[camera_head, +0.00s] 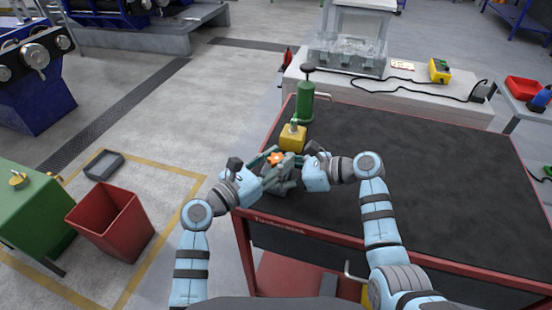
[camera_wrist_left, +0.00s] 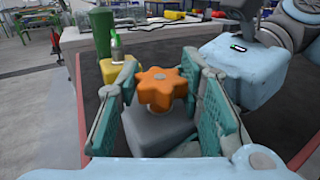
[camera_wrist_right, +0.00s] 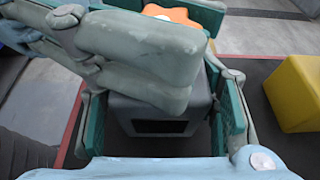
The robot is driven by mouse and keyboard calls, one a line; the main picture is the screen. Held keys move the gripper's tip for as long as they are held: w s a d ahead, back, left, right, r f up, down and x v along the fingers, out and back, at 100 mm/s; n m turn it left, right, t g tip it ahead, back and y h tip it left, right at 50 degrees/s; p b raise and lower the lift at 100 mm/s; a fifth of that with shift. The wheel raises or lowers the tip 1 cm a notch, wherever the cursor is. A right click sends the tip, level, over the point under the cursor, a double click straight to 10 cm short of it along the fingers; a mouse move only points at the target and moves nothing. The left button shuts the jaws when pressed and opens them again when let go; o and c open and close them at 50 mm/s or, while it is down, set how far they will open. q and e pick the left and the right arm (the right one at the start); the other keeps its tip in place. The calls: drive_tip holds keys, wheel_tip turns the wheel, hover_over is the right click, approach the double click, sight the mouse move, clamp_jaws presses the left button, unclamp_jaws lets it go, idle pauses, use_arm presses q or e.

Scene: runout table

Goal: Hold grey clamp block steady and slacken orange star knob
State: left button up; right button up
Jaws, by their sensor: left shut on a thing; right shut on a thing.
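The orange star knob (camera_head: 276,158) sits on top of the grey clamp block (camera_wrist_left: 158,130) near the cart's front left corner. In the left wrist view the knob (camera_wrist_left: 160,88) stands between my left gripper's green pads. My left gripper (camera_head: 270,166) is shut on the knob. My right gripper (camera_head: 290,176) is lower and shut on the block, whose dark-slotted face (camera_wrist_right: 160,127) shows between its pads in the right wrist view. There the left fingers cross above the block and partly hide the knob (camera_wrist_right: 172,14). The fingers cover most of the block in the head view.
A yellow block with a small green-and-white top (camera_head: 293,137) and a green cylinder (camera_head: 305,104) stand just behind. The dark cart top (camera_head: 430,170) is clear to the right. A red bin (camera_head: 110,222) stands on the floor at left.

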idle(0.4)
use_arm(q)
drive_tip(key=o, duration=1.2)
drive_tip(key=v, duration=1.2)
drive_tip(key=shift+r, duration=0.1)
